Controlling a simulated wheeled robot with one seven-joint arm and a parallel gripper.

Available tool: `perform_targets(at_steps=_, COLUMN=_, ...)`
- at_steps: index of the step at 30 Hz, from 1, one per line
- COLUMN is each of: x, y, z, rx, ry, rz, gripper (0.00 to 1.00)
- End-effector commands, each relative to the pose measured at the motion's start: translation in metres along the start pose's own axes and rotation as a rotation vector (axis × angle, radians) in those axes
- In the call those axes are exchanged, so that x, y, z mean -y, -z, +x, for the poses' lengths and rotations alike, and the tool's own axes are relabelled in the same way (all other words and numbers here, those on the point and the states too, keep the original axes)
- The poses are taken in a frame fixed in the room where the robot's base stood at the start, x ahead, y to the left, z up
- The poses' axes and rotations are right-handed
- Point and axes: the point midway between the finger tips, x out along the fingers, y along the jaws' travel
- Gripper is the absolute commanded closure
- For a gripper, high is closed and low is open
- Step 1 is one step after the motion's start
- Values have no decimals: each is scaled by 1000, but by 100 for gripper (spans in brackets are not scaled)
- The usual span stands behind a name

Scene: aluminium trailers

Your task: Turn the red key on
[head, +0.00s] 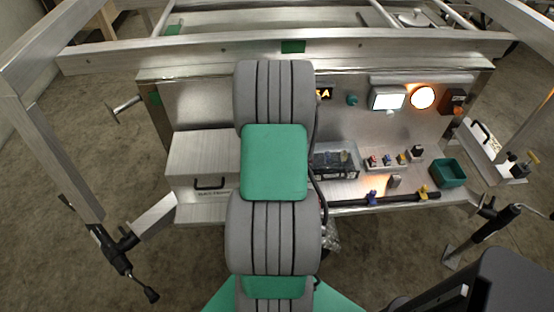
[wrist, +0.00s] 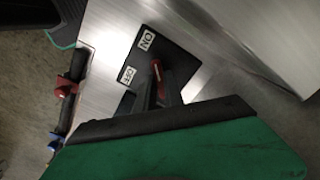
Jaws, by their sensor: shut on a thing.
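In the wrist view a black switch plate (wrist: 177,58) is fixed on a bare metal surface. It carries a white ON label (wrist: 147,39) and a white OFF label (wrist: 127,75). The red key (wrist: 156,70) shows as a narrow red strip on the plate, nearer the middle than the labels. My gripper (wrist: 158,88) is at the key, its dark fingers shut on it and partly hiding it. I cannot tell exactly which label the key points to. In the head view my arm hides the gripper, and I cannot make out the key there.
In the head view a metal bench panel holds lit lamps (head: 422,97), a clear box (head: 335,160), a teal bin (head: 448,172) and a drawer unit (head: 202,165). A black bar with clamps (head: 398,197) runs along the front. Trailer rails (head: 220,50) cross above.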

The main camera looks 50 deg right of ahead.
Motion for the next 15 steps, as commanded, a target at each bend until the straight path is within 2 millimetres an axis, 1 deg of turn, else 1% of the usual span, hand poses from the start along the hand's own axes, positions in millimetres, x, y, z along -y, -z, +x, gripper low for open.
perform_targets(at_steps=1, x=1, y=1, z=-1, rx=-3, ry=3, rz=0, gripper=100)
perform_targets(at_steps=2, x=1, y=1, z=-1, rx=-3, ry=3, rz=0, gripper=86)
perform_targets(at_steps=9, x=0, y=1, z=-1, rx=-1, ry=2, rz=0, gripper=66)
perform_targets(at_steps=15, x=0, y=0, z=0, rx=-1, ry=1, rz=0, gripper=65)
